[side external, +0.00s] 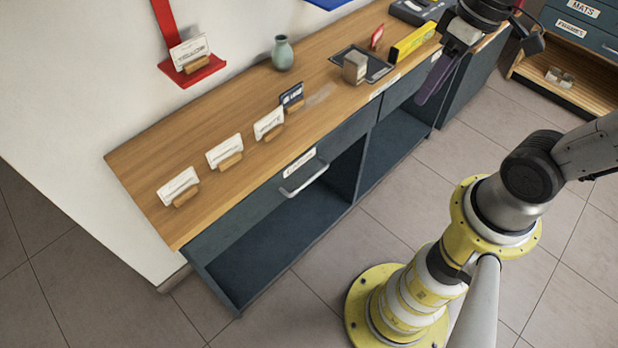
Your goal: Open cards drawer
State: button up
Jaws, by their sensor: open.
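The wooden counter has two dark blue-grey drawer fronts along its front. The left drawer (255,194) is closed, with a white label (300,162) and a pale bar handle (304,183). The right drawer (395,97) is also closed, with a white label (385,86). I cannot read either label surely, so I cannot tell which is the cards drawer. My gripper (437,82) hangs at the right drawer's right end, with a purple finger pointing down. It is open and holds nothing visible. It may hide that drawer's handle, and I cannot tell whether it touches the front.
Several cards in wooden holders (225,152) stand on the counter (150,160). A vase (283,54), a dark tray (378,66) and a yellow box (412,41) stand farther along. Open shelves (285,225) lie below the drawers. Drawers labelled MATS and FRAMES (572,29) are at upper right.

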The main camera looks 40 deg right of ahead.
jog(key=w+f+m+g+y, duration=0.1)
jog(key=w+f+g+y, duration=0.3)
jog(key=w+f+y, duration=0.85)
jog(key=m+t+y, duration=0.2)
jog(key=m+t, duration=0.4)
jog(key=t, duration=0.2)
send_near(311, 178)
jog(key=shift+h, duration=0.25)
jog(key=x, duration=1)
jog(key=shift+a+f, duration=0.1)
grip_shut()
